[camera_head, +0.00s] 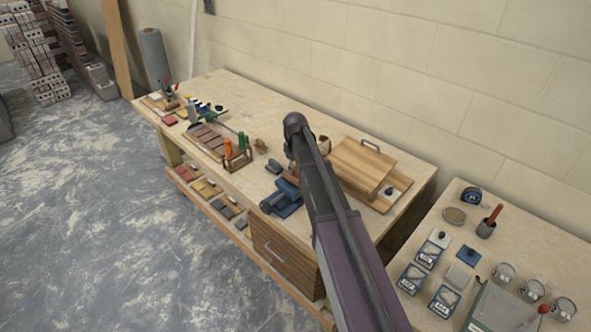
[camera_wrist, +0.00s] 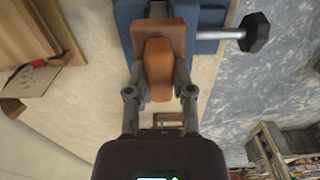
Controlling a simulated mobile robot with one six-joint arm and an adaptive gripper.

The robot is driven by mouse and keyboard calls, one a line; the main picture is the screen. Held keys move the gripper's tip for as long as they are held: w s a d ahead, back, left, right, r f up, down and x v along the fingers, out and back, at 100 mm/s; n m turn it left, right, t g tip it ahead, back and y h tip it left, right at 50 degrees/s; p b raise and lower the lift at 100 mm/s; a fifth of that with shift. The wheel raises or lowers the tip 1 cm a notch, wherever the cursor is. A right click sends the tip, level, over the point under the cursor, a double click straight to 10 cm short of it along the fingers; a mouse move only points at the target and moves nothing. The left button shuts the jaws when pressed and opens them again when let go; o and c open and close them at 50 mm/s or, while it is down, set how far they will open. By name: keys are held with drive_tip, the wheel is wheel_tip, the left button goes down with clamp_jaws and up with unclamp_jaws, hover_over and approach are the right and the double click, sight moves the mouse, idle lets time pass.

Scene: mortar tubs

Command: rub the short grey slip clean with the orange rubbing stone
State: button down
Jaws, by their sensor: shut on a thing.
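My gripper (camera_wrist: 160,84) is shut on the orange rubbing stone (camera_wrist: 158,62), with one finger on each side of it. The stone's far end is right against or just in front of a reddish-brown block (camera_wrist: 174,28) at the blue vice (camera_wrist: 208,18); I cannot tell whether they touch.
The wooden bench (camera_head: 200,87) carries a tool rack (camera_head: 238,160) with orange and green handles and a tray of brown slips (camera_head: 207,141). A wooden box (camera_head: 362,162) stands right of my arm. A second table (camera_head: 540,250) at the right holds jars and packets.

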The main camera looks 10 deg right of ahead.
drive_tip(key=shift+w+a+f, duration=0.1)
drive_tip(key=shift+w+a, duration=0.75)
drive_tip(key=shift+w, duration=0.3)
drive_tip(key=shift+w, duration=0.1)
drive_tip(key=shift+w+a, duration=0.45)
drive_tip(key=shift+w, duration=0.2)
drive_tip(key=shift+w+a, duration=0.45)
drive_tip(key=shift+w, duration=0.15)
wheel_tip(320, 180, up, 6)
drive_tip(key=p, duration=0.6)
drive_tip(key=shift+r, duration=0.2)
wheel_tip(320, 180, up, 3)
drive_tip(key=p, duration=0.3)
drive_tip(key=shift+f, duration=0.1)
drive_tip(key=shift+f, duration=0.2)
